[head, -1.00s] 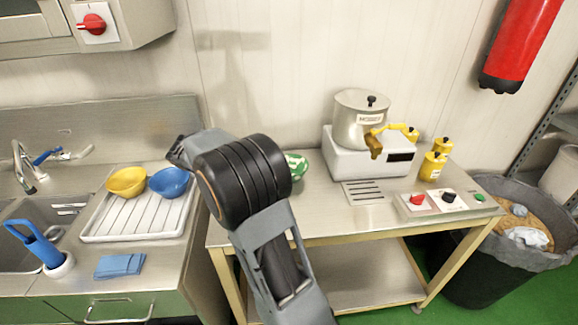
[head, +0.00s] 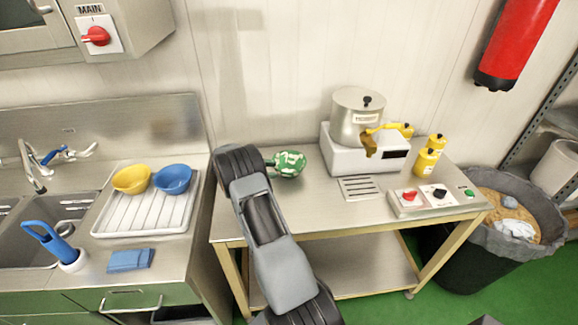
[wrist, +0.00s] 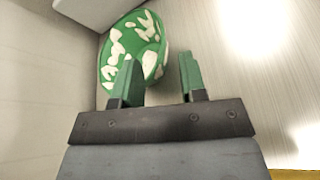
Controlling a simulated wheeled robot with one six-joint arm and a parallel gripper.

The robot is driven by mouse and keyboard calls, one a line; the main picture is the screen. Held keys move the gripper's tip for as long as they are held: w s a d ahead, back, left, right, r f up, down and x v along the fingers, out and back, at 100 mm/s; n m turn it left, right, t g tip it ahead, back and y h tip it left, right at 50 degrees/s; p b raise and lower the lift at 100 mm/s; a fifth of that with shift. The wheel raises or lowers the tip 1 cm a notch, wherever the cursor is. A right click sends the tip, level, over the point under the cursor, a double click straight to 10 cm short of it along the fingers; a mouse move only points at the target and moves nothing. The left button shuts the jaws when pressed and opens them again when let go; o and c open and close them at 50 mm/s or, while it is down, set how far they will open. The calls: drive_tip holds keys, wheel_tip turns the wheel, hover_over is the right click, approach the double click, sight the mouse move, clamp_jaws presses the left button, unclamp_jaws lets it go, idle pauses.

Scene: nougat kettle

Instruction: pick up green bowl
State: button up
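The green bowl (head: 290,164) with white patches sits on the metal table (head: 320,205), near the wall and left of the kettle's base. In the wrist view the bowl (wrist: 146,38) lies ahead of my gripper (wrist: 160,75), mostly to the left. The two green fingers are apart with nothing visibly held between them. The left finger overlaps the bowl's near edge in the picture; I cannot tell whether it touches. In the head view my arm hides most of the gripper, and a fingertip shows at the bowl's left side.
A lidded kettle (head: 358,118) on a white base (head: 345,163) stands right of the bowl. A control box (head: 420,200) and yellow bottles (head: 428,160) are further right. Yellow (head: 131,179) and blue (head: 172,179) bowls rest on the drying rack (head: 145,217) at left.

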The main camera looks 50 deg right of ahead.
drive_tip(key=shift+x, duration=1.05)
drive_tip(key=shift+s+d+p, duration=0.3)
drive_tip(key=shift+d+p, duration=0.25)
drive_tip(key=shift+p, duration=0.2)
drive_tip(key=p+x, duration=0.2)
drive_tip(key=x, duration=0.1)
drive_tip(key=shift+s+d+f, duration=0.1)
drive_tip(key=shift+d+f, duration=0.05)
drive_tip(key=shift+d, duration=0.1)
drive_tip(key=shift+s+d+f, duration=0.1)
drive_tip(key=shift+d+f, duration=0.1)
drive_tip(key=shift+c, duration=0.5)
clamp_jaws()
